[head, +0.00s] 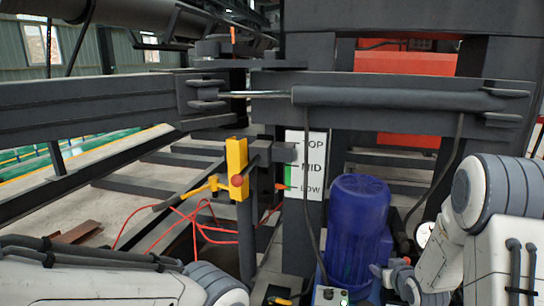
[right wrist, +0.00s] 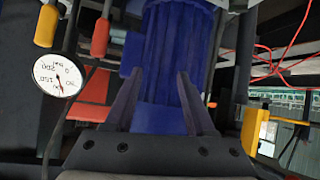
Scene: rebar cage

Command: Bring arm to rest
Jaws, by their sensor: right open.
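My right arm (head: 490,210) comes in from the right in the head view. Its gripper (head: 385,272) is beside the lower right side of the blue motor (head: 358,230), partly hidden. In the right wrist view my right gripper (right wrist: 155,88) is open, with two dark fingers apart. The blue motor (right wrist: 165,45) shows behind and between the fingers, and nothing is held. My left arm (head: 90,280) lies low at the left edge of the head view. I cannot make out its gripper.
A yellow lever post (head: 238,165) with red cables stands left of a TOP/MID/LOW sign (head: 305,165). A hydraulic cylinder (head: 390,97) crosses above. A round gauge (right wrist: 57,75) and a hanging hose are close to the right gripper. Open floor shows at the left.

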